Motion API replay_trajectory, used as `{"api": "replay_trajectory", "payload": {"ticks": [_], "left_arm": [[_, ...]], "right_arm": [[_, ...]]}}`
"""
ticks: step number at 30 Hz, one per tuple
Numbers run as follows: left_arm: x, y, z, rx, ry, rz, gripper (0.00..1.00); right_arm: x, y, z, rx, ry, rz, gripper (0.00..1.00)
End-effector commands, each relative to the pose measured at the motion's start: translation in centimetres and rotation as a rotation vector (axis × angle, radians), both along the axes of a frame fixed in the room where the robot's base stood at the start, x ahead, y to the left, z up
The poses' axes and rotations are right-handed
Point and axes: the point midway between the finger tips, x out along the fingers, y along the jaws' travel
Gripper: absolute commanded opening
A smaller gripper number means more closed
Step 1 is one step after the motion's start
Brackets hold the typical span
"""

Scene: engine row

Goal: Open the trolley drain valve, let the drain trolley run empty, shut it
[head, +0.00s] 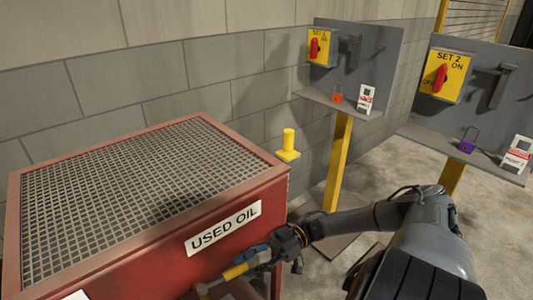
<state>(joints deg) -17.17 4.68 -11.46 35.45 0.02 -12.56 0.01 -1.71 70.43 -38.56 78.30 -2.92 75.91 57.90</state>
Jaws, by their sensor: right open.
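A red container (277,190) with a wide mesh top (120,190) and a "USED OIL" label (222,228) fills the left of the head view. I cannot tell whether it is the drain trolley or a separate tank. A yellow bar (236,271), possibly the valve lever, shows below the label at the container's front. My right gripper (250,260) reaches in from the right and is open right beside this bar. I cannot tell whether they touch. The valve body and any oil flow are hidden or out of frame. My left gripper is not in view.
A yellow post (289,142) stands just behind the container's right corner. Two grey panels with red switches stand to the right: SET 1 (390,60) and SET 2 (520,90), with padlocks and tags on their shelves. A block wall runs behind. Concrete floor shows between the stands.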

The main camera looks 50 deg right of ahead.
Motion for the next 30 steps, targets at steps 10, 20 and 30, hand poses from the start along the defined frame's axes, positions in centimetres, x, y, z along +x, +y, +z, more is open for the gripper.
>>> {"api": "replay_trajectory", "payload": {"ticks": [10, 20, 30], "left_arm": [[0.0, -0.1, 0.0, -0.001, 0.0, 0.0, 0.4], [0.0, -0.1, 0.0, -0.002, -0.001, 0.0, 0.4], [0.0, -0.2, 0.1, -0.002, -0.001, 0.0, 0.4]], "right_arm": [[-2.2, -7.0, -0.1, -0.004, 0.0, -0.003, 0.43], [-2.9, -9.0, 0.0, 0.0, -0.001, -0.001, 0.43], [-2.3, -7.5, -1.0, 0.009, -0.017, -0.029, 0.1]]}}
